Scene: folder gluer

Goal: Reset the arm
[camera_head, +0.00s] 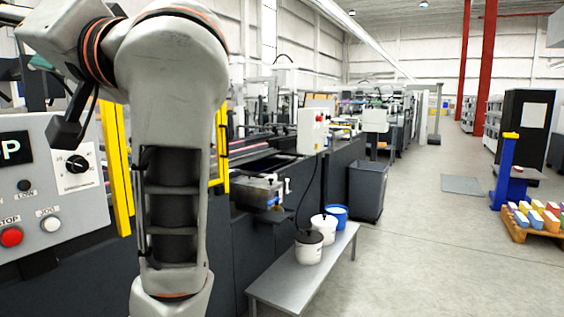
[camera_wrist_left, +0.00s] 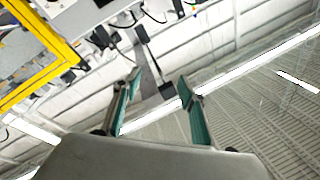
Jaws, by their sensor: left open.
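My left arm stands raised and bent, large at the left of the head view, in front of the machine's control panel (camera_head: 55,190). My left gripper (camera_wrist_left: 159,77) shows in the left wrist view, with its two teal-padded fingers spread apart and nothing between them. Behind the fingers are the pale wall and ceiling, with bright light strips. In the head view the gripper cannot be made out clearly at the left edge, partly hidden by my arm. My right gripper is in neither view.
The control panel and a yellow frame (camera_head: 113,165) are close to my arm. A grey bench (camera_head: 262,290) holds white pots (camera_head: 309,247) and a blue-rimmed bucket (camera_head: 337,217). A dark bin (camera_head: 367,190) stands beyond. A pallet (camera_head: 515,232) with coloured boxes is at right. The floor between is clear.

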